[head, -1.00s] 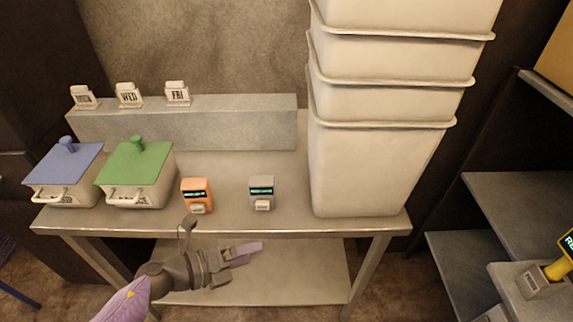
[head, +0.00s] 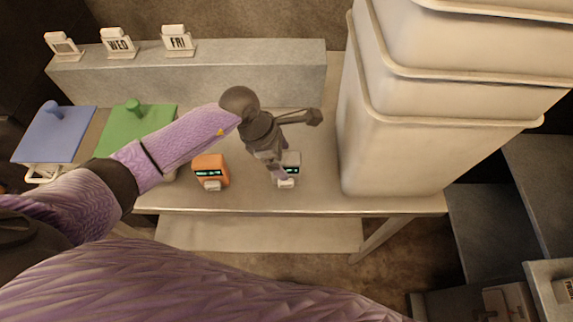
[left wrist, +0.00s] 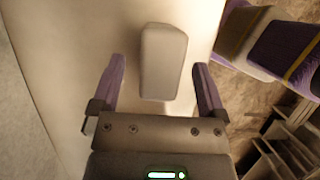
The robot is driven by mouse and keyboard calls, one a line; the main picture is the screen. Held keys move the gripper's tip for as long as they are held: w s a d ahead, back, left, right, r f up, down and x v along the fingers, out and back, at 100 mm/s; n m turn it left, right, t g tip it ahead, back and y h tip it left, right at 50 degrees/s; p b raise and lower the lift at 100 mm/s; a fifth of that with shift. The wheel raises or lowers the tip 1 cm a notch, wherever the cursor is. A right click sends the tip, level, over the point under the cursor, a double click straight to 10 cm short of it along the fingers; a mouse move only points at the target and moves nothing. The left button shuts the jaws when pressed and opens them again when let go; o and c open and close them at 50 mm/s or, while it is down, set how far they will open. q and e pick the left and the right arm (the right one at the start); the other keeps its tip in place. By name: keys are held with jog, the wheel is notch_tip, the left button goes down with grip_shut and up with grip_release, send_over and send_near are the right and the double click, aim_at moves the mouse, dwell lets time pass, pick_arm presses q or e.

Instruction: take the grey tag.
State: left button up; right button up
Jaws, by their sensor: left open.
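The grey tag (head: 292,159) is a small grey block with a lit teal display, standing on the table right of the orange tag (head: 210,168). My left gripper (head: 281,172) is over it, pointing down, and hides part of it in the head view. In the left wrist view the pale top of the grey tag (left wrist: 163,62) lies between and a little beyond the two open purple fingers of the left gripper (left wrist: 160,78), with gaps on both sides. My right gripper is not in view.
A tall stack of white bins (head: 395,150) stands close on the right. Blue-lidded (head: 52,132) and green-lidded (head: 133,125) boxes stand on the left. A grey ledge (head: 190,80) with day signs runs behind. The table's front edge is close.

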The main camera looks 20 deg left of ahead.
pick_arm(q)
jog(key=shift+x, duration=1.15)
